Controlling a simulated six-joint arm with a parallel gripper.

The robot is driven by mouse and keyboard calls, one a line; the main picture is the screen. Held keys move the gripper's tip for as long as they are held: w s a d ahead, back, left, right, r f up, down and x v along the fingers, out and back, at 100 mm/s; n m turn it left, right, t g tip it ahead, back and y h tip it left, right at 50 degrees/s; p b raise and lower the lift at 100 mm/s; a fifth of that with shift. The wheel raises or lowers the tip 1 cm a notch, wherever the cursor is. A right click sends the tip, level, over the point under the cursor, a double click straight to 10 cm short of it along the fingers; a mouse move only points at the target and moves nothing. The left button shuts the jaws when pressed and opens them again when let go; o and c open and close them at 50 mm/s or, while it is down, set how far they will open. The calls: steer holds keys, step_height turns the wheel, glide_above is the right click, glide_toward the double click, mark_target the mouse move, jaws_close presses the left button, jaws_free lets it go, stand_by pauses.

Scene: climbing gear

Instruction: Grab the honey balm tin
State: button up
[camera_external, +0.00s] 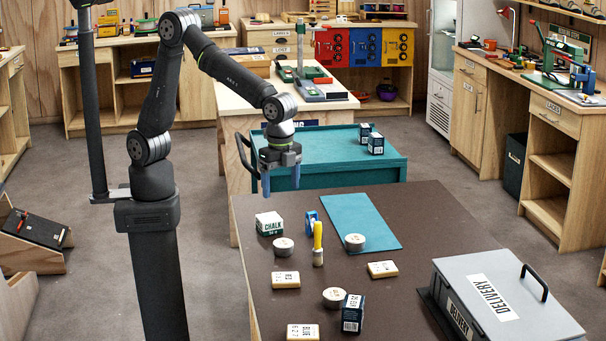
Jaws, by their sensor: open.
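Three round, pale-lidded tins are on the brown table (440,215): one tin (283,247) at the left near the chalk box, one tin (355,242) on the teal mat (372,215), and one tin (335,298) nearer the front beside a dark box. Their labels are too small to read, so I cannot tell which is the honey balm tin. My gripper (281,183) is open and empty, pointing down above the table's far left part, higher than the tins and apart from them.
A chalk box (269,224), a yellow-handled brush (318,240), a blue item (311,221), several pale bars including one bar (286,280), and a dark box (352,313) stand around the tins. A grey delivery box (505,295) fills the front right. A teal cart (340,160) stands behind.

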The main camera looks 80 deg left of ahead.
glide_above(283, 242)
step_height(283, 242, down, 11)
steer(key=shift+s+d, duration=0.1)
steer(key=shift+s, duration=0.05)
steer(key=shift+f, duration=2.8)
steer(key=c, duration=1.1)
